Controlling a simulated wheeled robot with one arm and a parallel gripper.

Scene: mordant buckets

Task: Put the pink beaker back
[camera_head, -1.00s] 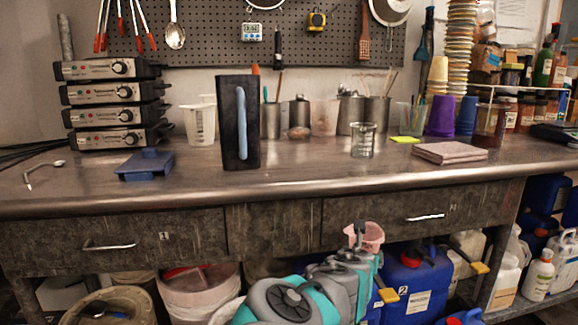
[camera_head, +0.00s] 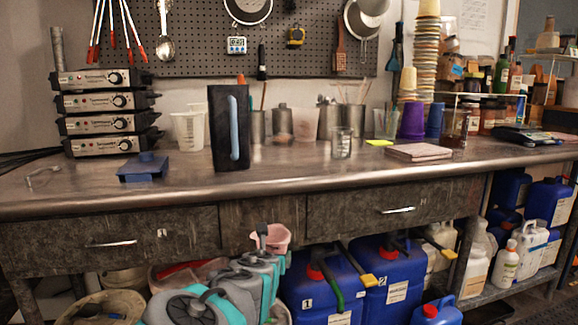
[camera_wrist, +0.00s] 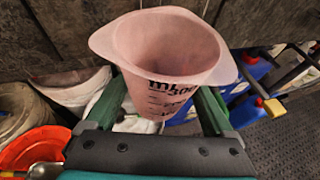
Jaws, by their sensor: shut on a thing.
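The pink beaker (camera_head: 275,238) is in my gripper (camera_head: 263,237), upright, in front of the drawers and below the worktop edge. In the wrist view the beaker (camera_wrist: 165,55) shows its open rim, spouts and black "mL 300" markings. It looks empty, though its bottom is hidden. The green fingers of my gripper (camera_wrist: 160,108) are shut on it, one on each side.
Blue canisters (camera_head: 322,290) and buckets (camera_head: 100,307) stand underneath.

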